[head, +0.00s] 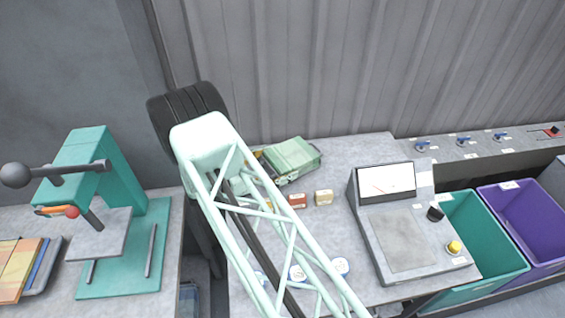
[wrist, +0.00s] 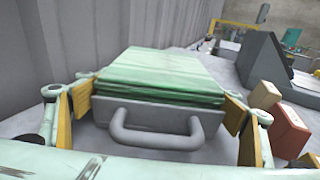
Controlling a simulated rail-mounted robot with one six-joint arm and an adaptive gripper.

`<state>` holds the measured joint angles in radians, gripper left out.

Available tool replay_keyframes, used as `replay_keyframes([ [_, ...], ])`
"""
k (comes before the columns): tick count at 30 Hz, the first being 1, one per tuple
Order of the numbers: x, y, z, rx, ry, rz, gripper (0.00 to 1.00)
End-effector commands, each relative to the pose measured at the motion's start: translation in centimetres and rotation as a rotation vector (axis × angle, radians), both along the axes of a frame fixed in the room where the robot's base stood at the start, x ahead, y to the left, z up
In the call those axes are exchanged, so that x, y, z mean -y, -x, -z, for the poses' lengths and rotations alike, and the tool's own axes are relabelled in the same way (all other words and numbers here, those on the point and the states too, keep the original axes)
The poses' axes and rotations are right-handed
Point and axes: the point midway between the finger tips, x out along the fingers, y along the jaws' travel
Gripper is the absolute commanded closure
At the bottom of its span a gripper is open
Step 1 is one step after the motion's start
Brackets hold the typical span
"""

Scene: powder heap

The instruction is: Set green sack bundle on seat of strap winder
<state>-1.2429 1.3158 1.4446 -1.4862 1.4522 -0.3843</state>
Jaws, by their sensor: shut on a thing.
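The green sack bundle (head: 292,157) is at the back of the middle table, near the wall. In the wrist view it is a flat stack of pale green layers (wrist: 165,72) on a grey block with a grey loop handle facing me. My gripper (wrist: 160,108) is shut on it, with yellow finger pads at its left and right sides. In the head view my arm hides most of the gripper. I cannot tell whether the bundle touches the table. No strap winder is surely recognizable; a teal machine (head: 98,165) with a lever and grey plate stands at the left.
Small red (head: 297,201) and tan (head: 323,197) boxes stand close right of the bundle. A grey console with a dial (head: 405,235) is farther right, then teal (head: 480,240) and purple (head: 525,220) bins. Round white-and-blue items (head: 340,265) lie near the front. A corrugated wall rises behind.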

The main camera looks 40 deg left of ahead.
Motion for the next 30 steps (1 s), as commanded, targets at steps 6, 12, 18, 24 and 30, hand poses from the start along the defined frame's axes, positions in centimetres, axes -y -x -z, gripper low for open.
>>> replay_keyframes([
  [6, 0.0, 0.0, 0.2, 0.000, 0.000, 0.000, 0.14],
  [12, 0.0, 0.0, 0.2, 0.000, 0.000, 0.000, 0.02],
  [18, 0.0, 0.0, 0.2, 0.000, 0.000, 0.000, 0.02],
  [24, 0.0, 0.0, 0.0, 0.000, 0.000, 0.000, 0.02],
  [30, -0.5, 1.1, -0.2, 0.000, 0.000, -0.002, 0.02],
])
